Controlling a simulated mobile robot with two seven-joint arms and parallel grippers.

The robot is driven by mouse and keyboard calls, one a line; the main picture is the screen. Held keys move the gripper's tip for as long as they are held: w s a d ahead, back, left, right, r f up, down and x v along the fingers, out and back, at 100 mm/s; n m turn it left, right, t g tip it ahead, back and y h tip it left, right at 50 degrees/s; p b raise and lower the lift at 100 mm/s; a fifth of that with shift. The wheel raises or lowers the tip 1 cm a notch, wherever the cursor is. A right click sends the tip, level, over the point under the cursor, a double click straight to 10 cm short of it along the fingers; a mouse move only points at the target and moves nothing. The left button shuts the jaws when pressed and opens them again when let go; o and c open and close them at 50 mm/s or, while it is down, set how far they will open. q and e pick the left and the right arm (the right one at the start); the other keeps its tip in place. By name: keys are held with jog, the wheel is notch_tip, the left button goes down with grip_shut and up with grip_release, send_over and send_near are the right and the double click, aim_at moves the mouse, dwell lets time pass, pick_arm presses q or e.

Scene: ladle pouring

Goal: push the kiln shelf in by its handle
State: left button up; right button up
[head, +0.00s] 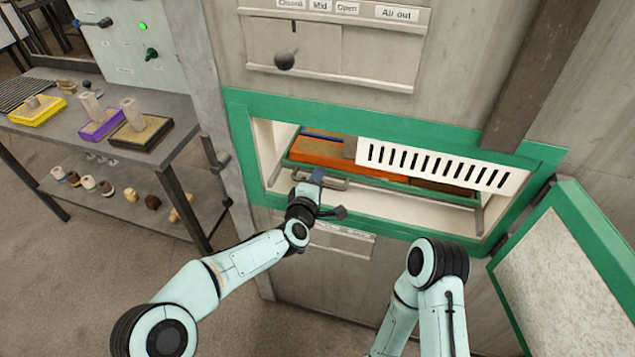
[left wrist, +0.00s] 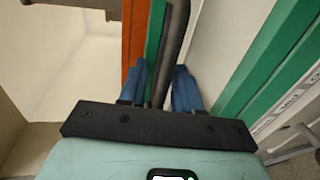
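The kiln shelf (head: 374,179) is a green-edged tray inside the open, green-framed kiln mouth, with orange and brown pieces on it. Its grey bar handle (head: 335,182) runs along the front at the left; the dark bar also crosses the left wrist view (left wrist: 172,45). My left gripper (head: 318,177) is at the handle. The bar's lower part is hidden by the gripper. My right arm shows at the lower right, but its gripper is out of view.
A white slotted panel (head: 440,165) hangs across the upper kiln mouth. The green-edged kiln door (head: 575,270) stands open at the right. A metal table (head: 180,108) with coloured trays and small pots stands left of the kiln. A knob (head: 284,60) sticks out above the mouth.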

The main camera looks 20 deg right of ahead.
pick_arm(q)
jog(key=v, duration=1.3)
jog(key=shift+s, duration=0.15)
jog(key=shift+a, duration=0.1)
